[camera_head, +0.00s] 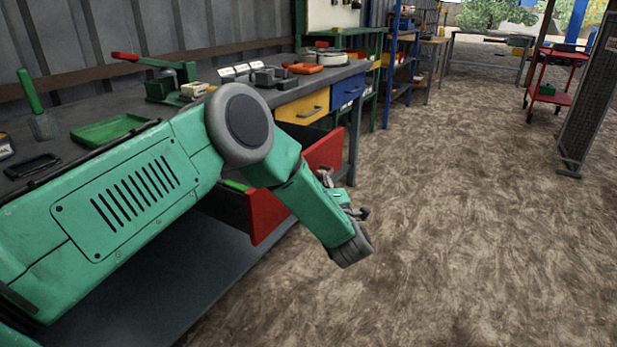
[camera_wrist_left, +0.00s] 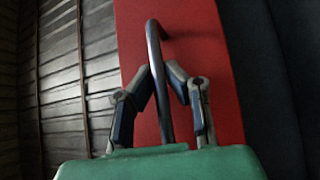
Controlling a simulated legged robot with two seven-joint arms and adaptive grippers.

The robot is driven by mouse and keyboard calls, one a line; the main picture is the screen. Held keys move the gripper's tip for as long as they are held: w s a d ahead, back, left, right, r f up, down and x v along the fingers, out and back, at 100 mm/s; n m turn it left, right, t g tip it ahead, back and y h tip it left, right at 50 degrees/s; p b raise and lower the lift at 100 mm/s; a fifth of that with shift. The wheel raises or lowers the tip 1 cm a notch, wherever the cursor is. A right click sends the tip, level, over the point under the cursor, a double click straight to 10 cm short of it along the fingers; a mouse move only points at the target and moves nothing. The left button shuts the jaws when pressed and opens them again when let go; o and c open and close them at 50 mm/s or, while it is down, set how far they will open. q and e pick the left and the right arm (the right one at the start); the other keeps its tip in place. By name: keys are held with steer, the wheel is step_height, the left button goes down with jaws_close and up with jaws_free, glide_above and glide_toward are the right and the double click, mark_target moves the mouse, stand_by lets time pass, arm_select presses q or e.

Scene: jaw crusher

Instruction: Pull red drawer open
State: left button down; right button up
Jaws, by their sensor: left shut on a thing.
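The red drawer (camera_head: 268,217) stands out from the workbench, open. Its red front shows on both sides of my arm, and part of its inside is visible. In the left wrist view the red front (camera_wrist_left: 205,60) fills the middle, with a curved metal handle (camera_wrist_left: 155,38) on it. My left gripper (camera_wrist_left: 161,72) is shut on this handle, one finger on each side. In the head view my left gripper (camera_head: 327,180) is mostly hidden behind my green forearm at the drawer front. My right gripper is not in view.
The workbench (camera_head: 75,112) holds a green tray (camera_head: 110,130) and several tools. A yellow drawer (camera_head: 303,106) and a blue drawer (camera_head: 347,90) sit closed farther along it. The floor to the right is clear, up to a red cart (camera_head: 550,97) and a mesh panel (camera_head: 588,100).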

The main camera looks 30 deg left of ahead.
arm_select(q)
steer(key=shift+s+d+f, duration=0.2)
steer(key=shift+d+f, duration=0.15)
steer(key=shift+d, duration=0.2)
steer(key=shift+a, duration=0.2)
steer(key=c, duration=1.6)
jaws_free()
steer(key=shift+w+f, duration=0.1)
steer(key=shift+d+r, duration=0.1)
steer(key=shift+r, duration=0.15)
steer(key=v, duration=1.1)
steer(key=shift+s+d+f, duration=0.2)
steer(key=shift+s, duration=0.15)
